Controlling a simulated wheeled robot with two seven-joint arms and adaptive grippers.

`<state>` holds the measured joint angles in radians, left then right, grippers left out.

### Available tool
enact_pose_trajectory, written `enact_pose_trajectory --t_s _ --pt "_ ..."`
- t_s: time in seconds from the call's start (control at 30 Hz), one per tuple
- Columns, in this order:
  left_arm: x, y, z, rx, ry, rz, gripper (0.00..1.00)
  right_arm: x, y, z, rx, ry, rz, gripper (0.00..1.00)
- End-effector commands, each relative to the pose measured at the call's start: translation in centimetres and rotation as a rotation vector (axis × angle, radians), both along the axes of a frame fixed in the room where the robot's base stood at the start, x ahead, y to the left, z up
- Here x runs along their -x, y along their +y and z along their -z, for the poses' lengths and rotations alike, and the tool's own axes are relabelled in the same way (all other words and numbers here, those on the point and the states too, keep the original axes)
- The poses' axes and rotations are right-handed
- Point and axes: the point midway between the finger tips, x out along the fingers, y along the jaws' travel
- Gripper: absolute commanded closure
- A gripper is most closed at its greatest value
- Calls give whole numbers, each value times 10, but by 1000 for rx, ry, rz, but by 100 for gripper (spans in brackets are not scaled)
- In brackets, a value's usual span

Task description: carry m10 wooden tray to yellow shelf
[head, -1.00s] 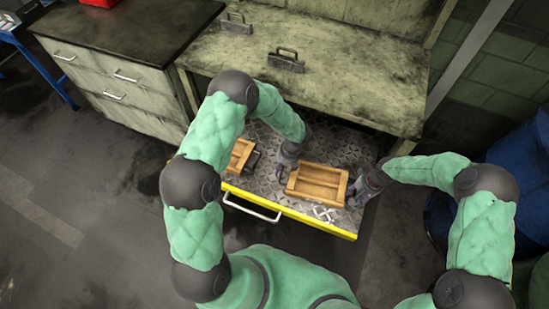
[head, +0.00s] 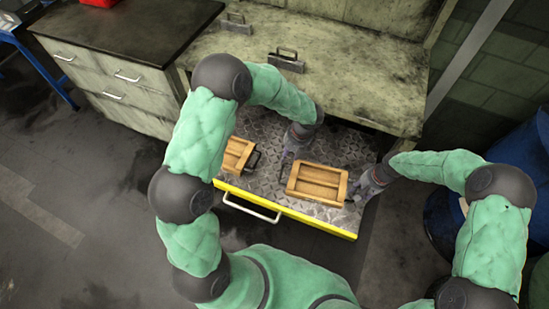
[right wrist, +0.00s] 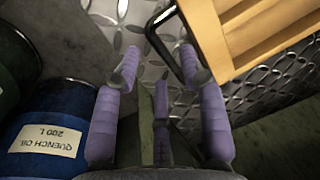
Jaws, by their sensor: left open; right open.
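A wooden tray (head: 318,184) with raised edges and a divider lies in the open, yellow-fronted drawer (head: 270,204). A second wooden tray (head: 238,154) with a dark handle lies further left, partly hidden by my left arm. No label is readable on either tray. My left gripper (head: 287,158) is open, just left of and behind the first tray, with a small gap. My right gripper (head: 358,190) is open at that tray's right side. In the right wrist view, the tray (right wrist: 255,30) and its dark handle (right wrist: 163,32) show beyond the spread purple fingers (right wrist: 160,62); contact is unclear.
The worn workbench top (head: 340,75) with dark metal handled pieces (head: 287,61) is above the drawer. A drawer cabinet (head: 125,85) stands left. Blue drums (right wrist: 50,135) stand right, close to my right arm. No yellow shelf is clearly visible.

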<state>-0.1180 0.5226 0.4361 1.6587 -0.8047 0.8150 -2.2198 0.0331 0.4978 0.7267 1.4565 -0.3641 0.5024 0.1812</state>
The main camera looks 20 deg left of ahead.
Motion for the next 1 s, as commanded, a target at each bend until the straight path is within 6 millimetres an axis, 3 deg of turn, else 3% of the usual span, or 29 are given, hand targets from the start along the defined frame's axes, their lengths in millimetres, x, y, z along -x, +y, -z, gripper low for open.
enact_pose_trajectory --t_s 0.2,0.4,0.6,1.0 --pt "0 0 0 0 0 0 58 -2 -8 -45 0 -4 0 58" --pt "0 0 0 0 0 0 58 -2 -13 -72 0 -1 1 58" --pt "0 0 0 0 0 0 58 -1 -15 -81 0 2 -1 58" --pt "0 0 0 0 0 0 58 -1 -15 -82 0 1 -1 58"
